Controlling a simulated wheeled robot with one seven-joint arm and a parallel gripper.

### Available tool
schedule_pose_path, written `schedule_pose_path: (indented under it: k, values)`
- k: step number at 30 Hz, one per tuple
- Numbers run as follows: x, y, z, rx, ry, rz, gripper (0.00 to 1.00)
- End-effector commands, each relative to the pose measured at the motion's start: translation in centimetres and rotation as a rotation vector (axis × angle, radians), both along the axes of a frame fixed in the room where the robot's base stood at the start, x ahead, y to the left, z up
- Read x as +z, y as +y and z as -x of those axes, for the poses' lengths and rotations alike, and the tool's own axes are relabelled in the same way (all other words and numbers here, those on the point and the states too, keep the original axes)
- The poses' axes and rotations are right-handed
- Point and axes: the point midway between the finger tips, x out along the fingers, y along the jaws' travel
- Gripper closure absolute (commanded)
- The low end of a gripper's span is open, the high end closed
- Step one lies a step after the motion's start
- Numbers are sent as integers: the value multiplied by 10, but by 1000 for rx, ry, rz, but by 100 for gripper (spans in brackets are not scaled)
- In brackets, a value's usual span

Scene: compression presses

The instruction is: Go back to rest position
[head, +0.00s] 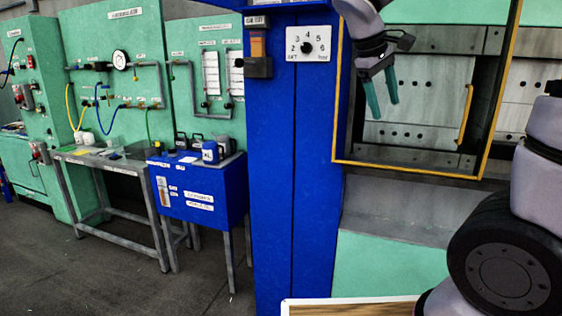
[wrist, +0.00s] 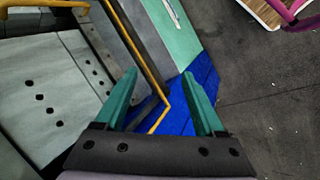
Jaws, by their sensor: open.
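My gripper (head: 381,94) hangs at the top of the head view, with its two teal fingers pointing down and spread apart. Nothing is between the fingers. It is in front of the upper left part of the press opening, which has a yellow frame (head: 340,120) and grey platens with dark holes. In the wrist view my gripper (wrist: 164,95) shows both teal fingers open. The yellow door edge (wrist: 135,50) and the blue press column (wrist: 205,88) lie beyond them. My arm's links show at the right of the head view.
The blue column (head: 295,180) carries a dial (head: 307,46) beside the press. A blue cabinet (head: 200,190) and a metal table (head: 105,165) stand at the left. A wooden-topped surface (head: 350,308) is at the bottom. Grey floor (head: 110,270) is open at the lower left.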

Motion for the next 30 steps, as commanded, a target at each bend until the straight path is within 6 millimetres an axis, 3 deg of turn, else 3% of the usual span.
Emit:
schedule_pose_path:
  k: [1, 6, 12, 18, 30]
  values:
    - [0, -13, 19, -72, -24, -108, 29]
    - [-1, -19, 73, -302, -139, -448, 29]
    - [5, -12, 112, -544, -322, -751, 29]
    - [10, -7, 124, -666, -433, -889, 29]
    - [10, -6, 125, -683, -446, -908, 29]
